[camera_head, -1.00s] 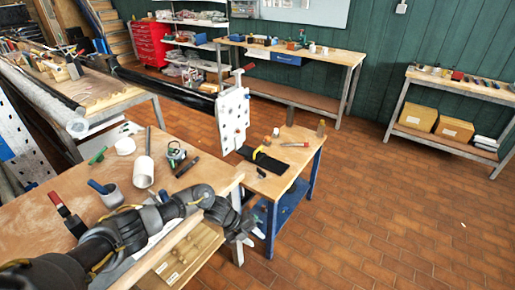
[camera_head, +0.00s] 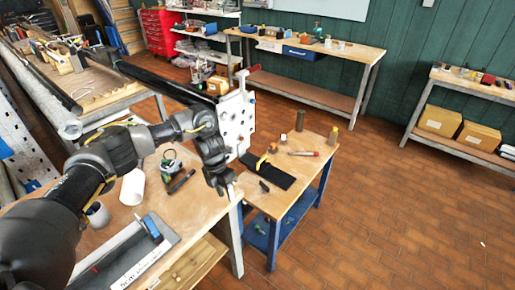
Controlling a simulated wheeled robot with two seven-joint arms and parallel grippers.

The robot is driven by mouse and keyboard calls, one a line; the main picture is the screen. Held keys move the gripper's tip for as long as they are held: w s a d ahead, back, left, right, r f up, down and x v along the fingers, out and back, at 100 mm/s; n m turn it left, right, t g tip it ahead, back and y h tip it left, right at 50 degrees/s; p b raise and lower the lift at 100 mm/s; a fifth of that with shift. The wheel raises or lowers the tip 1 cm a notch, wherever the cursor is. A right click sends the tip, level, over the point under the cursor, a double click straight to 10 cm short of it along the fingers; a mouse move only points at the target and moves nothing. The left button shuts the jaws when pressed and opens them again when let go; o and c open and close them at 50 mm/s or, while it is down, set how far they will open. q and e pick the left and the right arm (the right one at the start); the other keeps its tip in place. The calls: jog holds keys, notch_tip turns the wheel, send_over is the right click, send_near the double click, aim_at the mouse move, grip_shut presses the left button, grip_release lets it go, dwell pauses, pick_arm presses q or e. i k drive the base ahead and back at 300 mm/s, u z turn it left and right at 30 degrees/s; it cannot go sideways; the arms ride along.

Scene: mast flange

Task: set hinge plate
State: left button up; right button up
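A white upright plate with several dark holes (camera_head: 236,122), perhaps the hinge plate or its mount, stands at the corner of the near workbench. A red-handled clamp (camera_head: 246,71) is at its top. My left arm reaches across the near bench from the left. My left gripper (camera_head: 221,184) points down just in front of the plate's lower left, over the bench's right edge. Its fingers are small and dark, so I cannot tell whether they are open or hold anything. My arm hides part of the bench. My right gripper is not in view.
The near bench (camera_head: 195,205) holds a white cylinder (camera_head: 132,187), a green-black tool (camera_head: 171,162) and a long grey labelled tray (camera_head: 130,255). The floor at right is clear.

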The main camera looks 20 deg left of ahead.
aim_at(240, 120)
jog(key=i, duration=1.45)
jog(key=z, duration=0.1)
